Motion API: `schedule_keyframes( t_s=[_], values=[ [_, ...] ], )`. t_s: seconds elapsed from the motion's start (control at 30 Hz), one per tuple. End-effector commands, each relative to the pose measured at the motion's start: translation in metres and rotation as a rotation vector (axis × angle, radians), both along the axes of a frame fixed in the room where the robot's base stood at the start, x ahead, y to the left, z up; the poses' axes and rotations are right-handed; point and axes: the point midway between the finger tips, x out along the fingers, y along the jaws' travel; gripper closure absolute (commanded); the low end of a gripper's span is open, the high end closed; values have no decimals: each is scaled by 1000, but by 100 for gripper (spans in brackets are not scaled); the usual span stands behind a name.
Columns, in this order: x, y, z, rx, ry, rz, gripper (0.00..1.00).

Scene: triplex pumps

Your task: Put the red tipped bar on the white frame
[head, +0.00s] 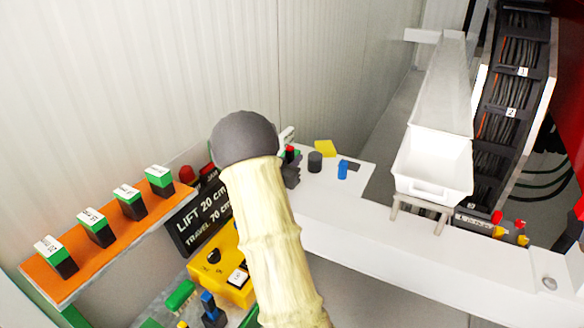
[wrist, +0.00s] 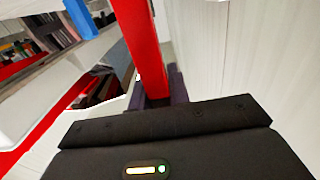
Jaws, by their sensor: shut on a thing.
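In the wrist view a long red bar (wrist: 141,50) stands between the dark fingers of my gripper (wrist: 160,92), which is shut on it. Only its red part shows; its far end runs out of the top of the picture. In the head view my pale-sleeved arm with its dark round joint hides the gripper and most or all of the bar. A long white frame (head: 385,252) runs from the middle to the lower right of the head view. A white edged structure also shows at the left of the wrist view (wrist: 75,65), apart from the bar.
A white bin (head: 432,165) stands on the white frame, before a cable chain (head: 515,100). An orange shelf (head: 105,238) with several green-topped blocks is at the left. A yellow control box (head: 222,268) and a black sign (head: 195,222) sit beside my arm. A ribbed wall (head: 120,80) lies behind.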

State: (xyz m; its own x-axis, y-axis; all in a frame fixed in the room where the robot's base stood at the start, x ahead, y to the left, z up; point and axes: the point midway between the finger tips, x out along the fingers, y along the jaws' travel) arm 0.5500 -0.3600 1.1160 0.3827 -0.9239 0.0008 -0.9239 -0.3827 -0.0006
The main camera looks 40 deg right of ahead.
Motion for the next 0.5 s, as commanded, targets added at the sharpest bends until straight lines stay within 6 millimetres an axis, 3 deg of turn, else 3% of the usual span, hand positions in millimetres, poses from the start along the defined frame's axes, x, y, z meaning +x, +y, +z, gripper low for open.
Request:
schedule_keyframes(
  t_s=[0.2, 0.5],
  values=[
    [0, -1, -25, -2, 0, -1, 100],
    [0, 0, -27, -2, -2, 0, 100]
  ],
)
